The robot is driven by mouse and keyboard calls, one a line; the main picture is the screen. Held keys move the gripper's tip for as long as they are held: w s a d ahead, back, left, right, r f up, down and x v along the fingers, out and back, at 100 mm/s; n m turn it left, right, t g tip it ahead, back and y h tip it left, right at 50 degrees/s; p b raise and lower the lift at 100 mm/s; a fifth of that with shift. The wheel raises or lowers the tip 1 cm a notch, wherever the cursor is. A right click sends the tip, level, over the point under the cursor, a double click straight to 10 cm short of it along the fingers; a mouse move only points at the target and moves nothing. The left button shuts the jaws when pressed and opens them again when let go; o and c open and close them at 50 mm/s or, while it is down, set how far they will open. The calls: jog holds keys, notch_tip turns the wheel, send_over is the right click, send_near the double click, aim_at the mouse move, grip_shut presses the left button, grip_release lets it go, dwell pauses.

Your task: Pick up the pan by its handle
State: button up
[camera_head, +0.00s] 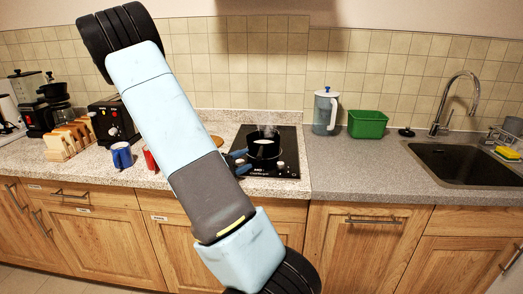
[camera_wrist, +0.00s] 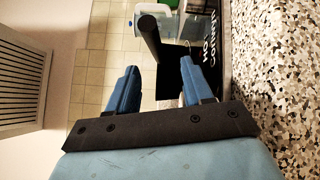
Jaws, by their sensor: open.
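The black pan (camera_head: 264,151) stands on the black hob (camera_head: 285,170) in the head view, with something pale inside it. In the wrist view my gripper (camera_wrist: 160,67) is open and empty, with the handle ahead of the gap between the fingertips. I cannot tell whether anything touches.
A clear jug (camera_head: 325,112) and a green tub (camera_head: 367,124) stand right of the hob. The sink (camera_head: 465,162) is at the far right. A blue mug (camera_head: 122,155), a red mug (camera_head: 150,160) and a toast rack (camera_head: 68,140) are on the left counter.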

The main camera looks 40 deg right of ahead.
aim_at(262, 151)
jog(key=shift+d+r, duration=0.15)
jog(key=shift+d, duration=2.05)
jog(key=shift+d+r, duration=0.1)
jog(key=shift+d, duration=2.1)
jog(key=shift+s, duration=0.1)
grip_shut()
